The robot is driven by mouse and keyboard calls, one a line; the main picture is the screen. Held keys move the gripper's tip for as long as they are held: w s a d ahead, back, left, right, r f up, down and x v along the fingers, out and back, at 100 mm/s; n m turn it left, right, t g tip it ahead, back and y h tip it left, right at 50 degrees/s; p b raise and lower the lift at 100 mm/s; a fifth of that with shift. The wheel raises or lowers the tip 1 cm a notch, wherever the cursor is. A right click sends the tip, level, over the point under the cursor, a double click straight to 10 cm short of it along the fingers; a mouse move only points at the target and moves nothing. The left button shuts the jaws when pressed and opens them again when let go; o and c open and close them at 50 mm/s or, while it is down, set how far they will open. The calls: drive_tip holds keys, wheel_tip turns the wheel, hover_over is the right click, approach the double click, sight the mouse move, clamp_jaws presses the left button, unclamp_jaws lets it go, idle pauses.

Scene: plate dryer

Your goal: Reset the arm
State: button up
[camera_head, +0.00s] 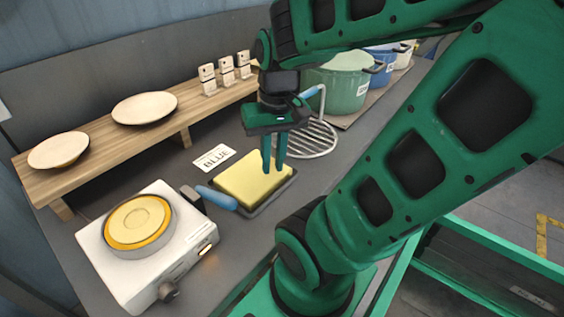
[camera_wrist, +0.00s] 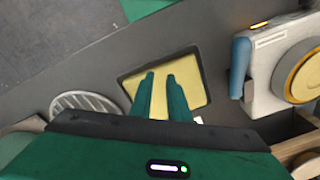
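My gripper (camera_head: 274,168) points down above the yellow block (camera_head: 252,177), which lies on a dark tray (camera_head: 270,203) on the grey counter. In the wrist view the two green fingers (camera_wrist: 160,82) stand a little apart with nothing between them, over the yellow block (camera_wrist: 196,76). Whether the fingertips touch the block cannot be told. My arm reaches in from the right and hides part of the counter.
A white appliance (camera_head: 150,245) with a round yellow top stands at the left front; a blue handle (camera_head: 215,197) lies beside it. A wooden shelf (camera_head: 105,140) carries two plates (camera_head: 145,108).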

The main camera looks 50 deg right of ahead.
drive_tip(key=s, duration=0.3)
drive_tip(key=shift+s+d+r+g, duration=0.2)
drive_tip(key=shift+d+r+g, duration=0.05)
drive_tip(key=shift+d+g, duration=0.15)
drive_tip(key=shift+w+f, duration=0.25)
drive_tip(key=shift+w, duration=0.4)
idle(1.2)
